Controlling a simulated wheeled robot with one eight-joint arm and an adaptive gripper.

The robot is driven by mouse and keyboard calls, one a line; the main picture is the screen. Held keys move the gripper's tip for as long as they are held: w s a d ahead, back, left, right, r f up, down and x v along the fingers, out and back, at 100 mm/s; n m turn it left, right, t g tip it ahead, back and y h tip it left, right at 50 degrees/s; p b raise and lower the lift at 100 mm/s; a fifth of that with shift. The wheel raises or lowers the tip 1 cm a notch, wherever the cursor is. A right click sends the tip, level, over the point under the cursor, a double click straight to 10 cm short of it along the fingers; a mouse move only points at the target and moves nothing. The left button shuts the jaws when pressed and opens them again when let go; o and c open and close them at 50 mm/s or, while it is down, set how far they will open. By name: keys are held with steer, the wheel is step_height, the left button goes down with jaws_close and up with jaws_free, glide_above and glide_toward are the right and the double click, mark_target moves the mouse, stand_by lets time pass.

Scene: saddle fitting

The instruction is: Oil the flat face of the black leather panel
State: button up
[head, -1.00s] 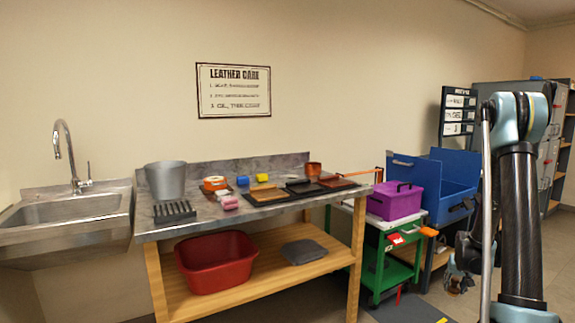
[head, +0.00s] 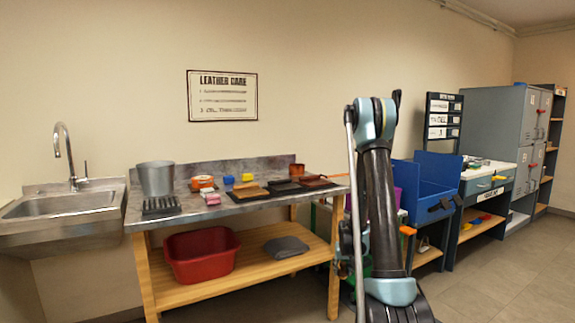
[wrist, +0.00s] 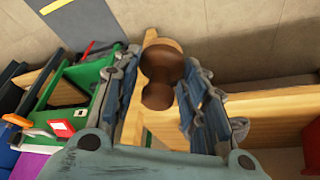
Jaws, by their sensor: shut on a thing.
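The black leather panel (head: 285,187) lies flat on the metal-topped bench (head: 215,213), between a tan panel (head: 250,190) and a brown panel (head: 318,182). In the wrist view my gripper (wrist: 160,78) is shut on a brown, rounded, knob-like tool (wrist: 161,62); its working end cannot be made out. The fingers sit on both sides of it, away from the panel and near the bench's right end. In the head view my arm stands right of the bench, and the gripper is mostly hidden there. A copper-coloured pot (head: 297,169) stands behind the panels.
The bench also carries a grey bucket (head: 156,178), a dark rack (head: 160,205), an orange round item (head: 203,183) and small coloured blocks. A red tub (head: 201,257) is on the lower shelf. A green cart (wrist: 78,85) and blue bin (head: 430,180) stand to the right.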

steer(key=shift+w+a+r, duration=0.1)
steer(key=shift+a, duration=0.2)
